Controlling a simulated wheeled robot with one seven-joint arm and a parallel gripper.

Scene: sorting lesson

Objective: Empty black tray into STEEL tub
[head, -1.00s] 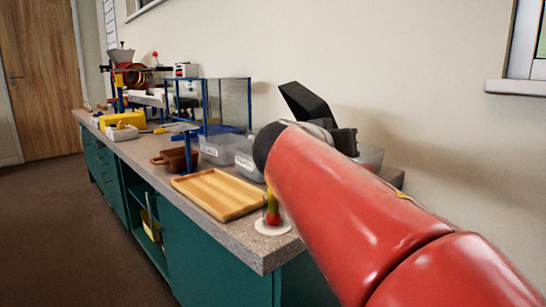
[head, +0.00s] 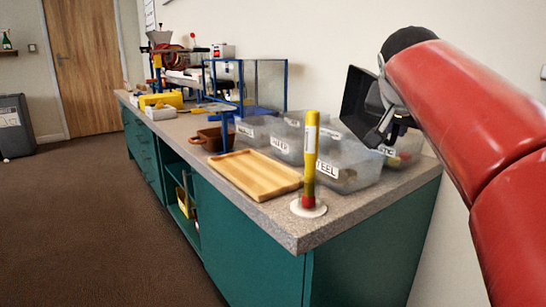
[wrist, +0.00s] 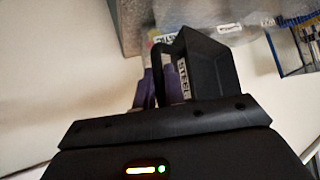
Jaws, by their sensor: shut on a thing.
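My gripper (head: 382,132) is shut on the black tray (head: 357,98) and holds it steeply tilted above the tubs at the right end of the bench. The wrist view shows the black tray (wrist: 212,62) beyond the purple fingers, with a white label that seems to read STEEL beside them. The tray's contents are hidden. The clear STEEL tub (head: 345,178) stands on the bench below and slightly left of my gripper, its label partly covered by a yellow and red post. Something dark or tan lies inside it, too small to make out.
Clear tubs stand beside it, one at right (head: 408,152) with coloured pieces, one at left (head: 284,150). The yellow and red post (head: 310,150) stands on a white disc at the front. A wooden tray (head: 255,175) and brown pot (head: 208,140) lie further left.

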